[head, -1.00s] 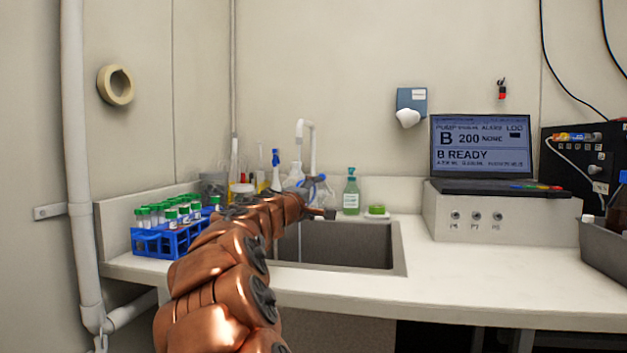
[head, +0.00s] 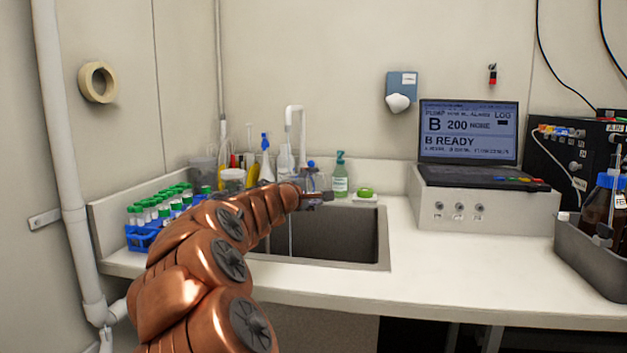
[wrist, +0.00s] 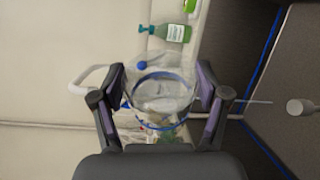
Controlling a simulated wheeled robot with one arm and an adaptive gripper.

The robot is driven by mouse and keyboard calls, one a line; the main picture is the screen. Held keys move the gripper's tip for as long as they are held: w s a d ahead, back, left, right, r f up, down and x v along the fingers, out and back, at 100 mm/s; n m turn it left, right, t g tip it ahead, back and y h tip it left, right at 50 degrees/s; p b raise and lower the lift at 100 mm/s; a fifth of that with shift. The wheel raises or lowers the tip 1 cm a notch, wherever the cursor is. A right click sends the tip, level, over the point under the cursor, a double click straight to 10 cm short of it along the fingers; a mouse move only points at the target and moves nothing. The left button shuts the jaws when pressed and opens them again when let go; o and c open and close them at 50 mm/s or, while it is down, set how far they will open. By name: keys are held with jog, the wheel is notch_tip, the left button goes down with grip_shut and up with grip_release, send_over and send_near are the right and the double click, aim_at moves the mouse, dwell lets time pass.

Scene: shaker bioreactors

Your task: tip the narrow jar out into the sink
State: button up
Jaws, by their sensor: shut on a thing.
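My gripper (wrist: 160,88) is shut on the narrow jar (wrist: 165,100), a clear vessel with a blue ring, held between its two dark fingers. In the head view the gripper (head: 318,196) is small and partly hidden by my copper arm, and the clear jar (head: 312,181) shows just above it. I cannot tell the jar's tilt or its contents for sure. The grey sink (head: 335,240) is set in the counter, and the gripper appears above its back edge. The sink also shows at the right of the wrist view (wrist: 300,60).
A white tap (head: 294,108) rises behind the sink, with a thin line like water below it. A green soap bottle (head: 340,182) and several bottles stand along the back. A blue rack of green-capped tubes (head: 140,240) is at left.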

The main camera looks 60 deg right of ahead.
jog(key=shift+w+r+n+p, duration=0.1)
jog(key=shift+r+n+p, duration=0.25)
jog(key=shift+p, duration=0.55)
jog(key=p, duration=0.2)
jog(key=shift+r+n+p, duration=0.25)
jog(key=shift+n+p, duration=0.1)
jog(key=shift+p, duration=0.05)
jog(key=p, duration=0.2)
jog(key=shift+w+r+n+y+p, duration=0.2)
jog(key=shift+n+y+p, duration=0.1)
jog(key=shift+n+p, duration=0.1)
jog(key=p, duration=0.2)
jog(key=n+p, duration=0.1)
jog(key=p, duration=0.2)
jog(key=shift+d+r+g+p, duration=0.1)
jog(key=shift+r+g+p, duration=0.15)
jog(key=shift+g+p, duration=0.05)
jog(key=n+p, duration=0.1)
jog(key=p, duration=0.1)
jog(key=shift+w+r+y+p, duration=0.2)
jog(key=shift+y+p, duration=0.1)
jog(key=shift+p, duration=0.1)
jog(key=n+p, duration=0.1)
jog(key=p, duration=0.2)
jog(key=shift+w+r+g+p, duration=0.1)
jog(key=shift+r+g+p, duration=0.05)
jog(key=shift+g+p, duration=0.2)
